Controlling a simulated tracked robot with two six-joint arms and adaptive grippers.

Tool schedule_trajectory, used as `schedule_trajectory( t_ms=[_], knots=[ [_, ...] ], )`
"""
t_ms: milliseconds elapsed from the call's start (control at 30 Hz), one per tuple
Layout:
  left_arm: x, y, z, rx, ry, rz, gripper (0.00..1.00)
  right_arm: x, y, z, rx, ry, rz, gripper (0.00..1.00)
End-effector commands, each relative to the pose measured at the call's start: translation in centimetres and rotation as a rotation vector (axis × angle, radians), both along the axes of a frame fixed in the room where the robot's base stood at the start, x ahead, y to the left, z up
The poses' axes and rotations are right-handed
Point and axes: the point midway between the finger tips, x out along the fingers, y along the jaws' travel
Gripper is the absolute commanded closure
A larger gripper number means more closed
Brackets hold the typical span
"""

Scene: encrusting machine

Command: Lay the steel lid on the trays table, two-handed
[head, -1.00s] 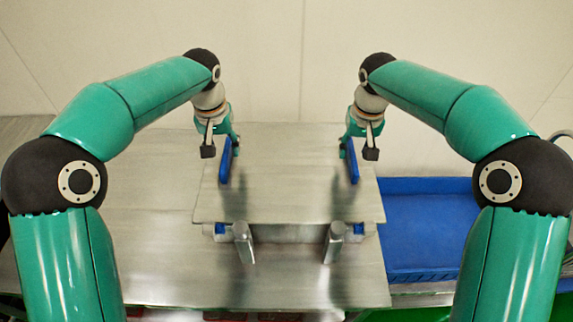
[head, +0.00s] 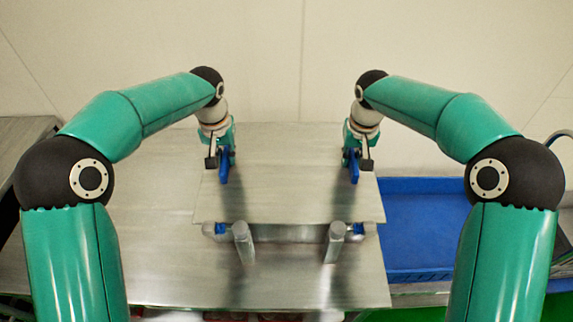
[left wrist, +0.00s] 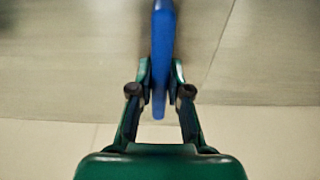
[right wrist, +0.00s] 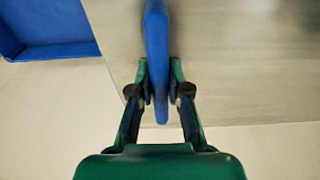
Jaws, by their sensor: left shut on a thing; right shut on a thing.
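The steel lid (head: 288,190) is a flat grey plate with a blue handle near each side. It lies level in the middle of the head view, above the steel table (head: 160,220); I cannot tell what bears it. My left gripper (head: 225,160) is shut on the left blue handle (left wrist: 162,45), which stands between its fingers in the left wrist view. My right gripper (head: 351,160) is shut on the right blue handle (right wrist: 157,40), likewise between its fingers in the right wrist view. The gripped parts of both handles are partly hidden by the fingers.
Two upright metal posts (head: 244,242) (head: 334,242) and a horizontal grey bar show at the lid's near edge. A blue tray (head: 420,270) is to the right of the lid. A pale wall (head: 290,60) is behind. The table's left part is bare.

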Motion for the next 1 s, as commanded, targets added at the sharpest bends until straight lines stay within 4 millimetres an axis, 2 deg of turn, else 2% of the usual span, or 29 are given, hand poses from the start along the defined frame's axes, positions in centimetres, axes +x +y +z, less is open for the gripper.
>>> schedule_trajectory(
  t_ms=[567, 767, 1000],
  knots=[
    [0.0, 0.1, 0.3, -0.001, -0.003, 0.001, 1.0, 0.0, 0.1, 0.2, 0.001, -0.001, 0.001, 1.0],
    [0.0, 0.1, 1.5, -0.001, -0.003, 0.002, 1.0, 0.0, 0.1, 1.4, 0.001, -0.001, 0.002, 1.0],
    [0.0, 0.1, 3.8, -0.001, -0.003, 0.002, 1.0, 0.0, 0.1, 3.7, 0.001, -0.001, 0.002, 1.0]
  ],
)
